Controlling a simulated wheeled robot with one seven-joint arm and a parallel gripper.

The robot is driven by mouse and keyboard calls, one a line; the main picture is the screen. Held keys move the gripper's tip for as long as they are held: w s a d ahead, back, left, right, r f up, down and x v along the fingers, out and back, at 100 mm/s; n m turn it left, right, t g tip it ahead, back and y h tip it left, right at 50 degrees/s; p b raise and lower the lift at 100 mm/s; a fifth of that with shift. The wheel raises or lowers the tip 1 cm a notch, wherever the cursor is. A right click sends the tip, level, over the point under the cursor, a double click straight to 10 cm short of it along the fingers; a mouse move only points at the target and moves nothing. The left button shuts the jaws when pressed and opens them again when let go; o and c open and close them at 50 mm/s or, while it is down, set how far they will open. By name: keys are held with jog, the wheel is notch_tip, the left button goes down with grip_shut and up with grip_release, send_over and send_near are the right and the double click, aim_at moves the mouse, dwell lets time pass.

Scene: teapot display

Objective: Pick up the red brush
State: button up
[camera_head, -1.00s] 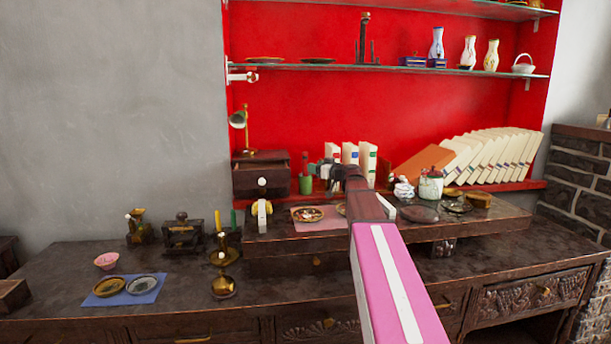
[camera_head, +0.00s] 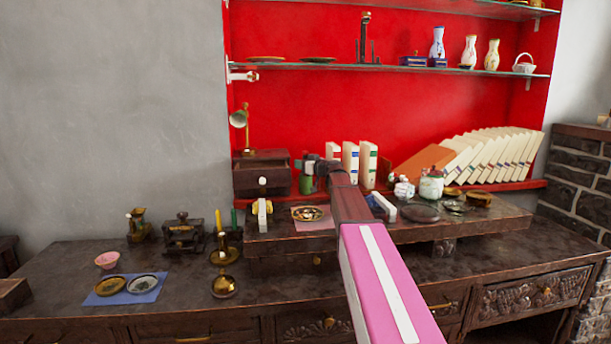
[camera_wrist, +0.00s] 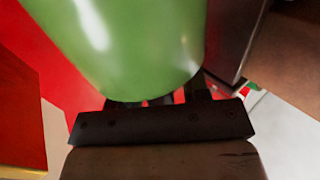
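I cannot make out the red brush in either current view. A green cup (camera_head: 307,185) stands at the back of the raised desk section, just right of the small dark drawer box. My gripper (camera_head: 306,166) is at the cup's top and covers its upper part in the head view. In the wrist view a smooth green rounded surface (camera_wrist: 130,45), seemingly the cup, fills the upper middle, very close to my gripper (camera_wrist: 158,103). Only dark stubs of the fingers show beneath it; their tips and anything between them are hidden.
The drawer box (camera_head: 261,176) stands close on the left. Upright white books (camera_head: 350,163) stand close on the right. A plate (camera_head: 307,213) on a pink mat lies in front. A white jar (camera_head: 431,184) is farther right. A glass shelf (camera_head: 330,67) runs overhead.

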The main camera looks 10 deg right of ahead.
grip_shut()
